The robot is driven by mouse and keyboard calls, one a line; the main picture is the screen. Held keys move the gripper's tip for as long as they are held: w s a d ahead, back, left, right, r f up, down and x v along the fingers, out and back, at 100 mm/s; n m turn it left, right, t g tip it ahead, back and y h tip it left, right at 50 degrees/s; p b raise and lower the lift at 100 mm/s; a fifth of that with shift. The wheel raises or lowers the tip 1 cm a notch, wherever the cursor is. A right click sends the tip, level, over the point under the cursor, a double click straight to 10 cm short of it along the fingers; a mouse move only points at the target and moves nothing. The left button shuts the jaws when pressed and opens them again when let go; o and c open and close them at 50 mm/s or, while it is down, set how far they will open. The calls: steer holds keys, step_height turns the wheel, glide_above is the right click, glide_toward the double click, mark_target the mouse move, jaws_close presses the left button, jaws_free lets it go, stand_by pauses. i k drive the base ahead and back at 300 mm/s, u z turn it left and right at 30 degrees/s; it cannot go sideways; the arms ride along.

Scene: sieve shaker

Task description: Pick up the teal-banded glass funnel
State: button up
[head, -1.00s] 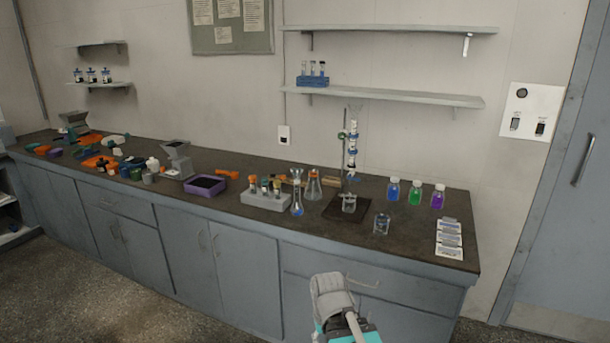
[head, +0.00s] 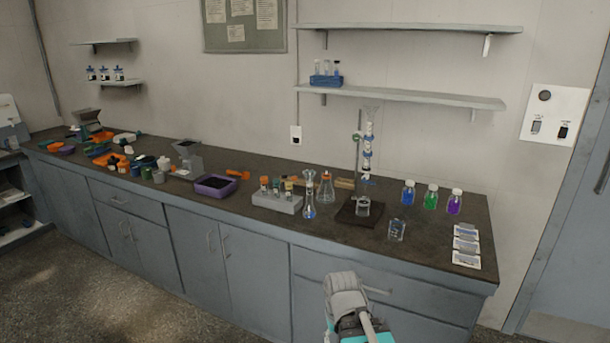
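Clear glassware stands on the dark bench, but I cannot make out a teal band on any of it at this size. A clear funnel-like cone (head: 371,112) shows at the top of the upright glass burette (head: 367,150) on its stand. A narrow flask with blue liquid (head: 309,206) stands to the left of the stand; its top is too small to tell. Part of my grey and teal arm shows at the bottom of the head view, in front of the bench. The fingers of my gripper are not visible.
A rack of capped vials (head: 277,202) and an orange-topped flask (head: 326,189) stand close by. A beaker (head: 396,230), several coloured bottles (head: 432,197) and white cards (head: 467,246) are to the right. The floor before the cabinets is clear.

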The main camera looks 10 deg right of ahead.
mark_target(309, 173)
steer(key=i, duration=0.9)
steer(key=z, duration=0.05)
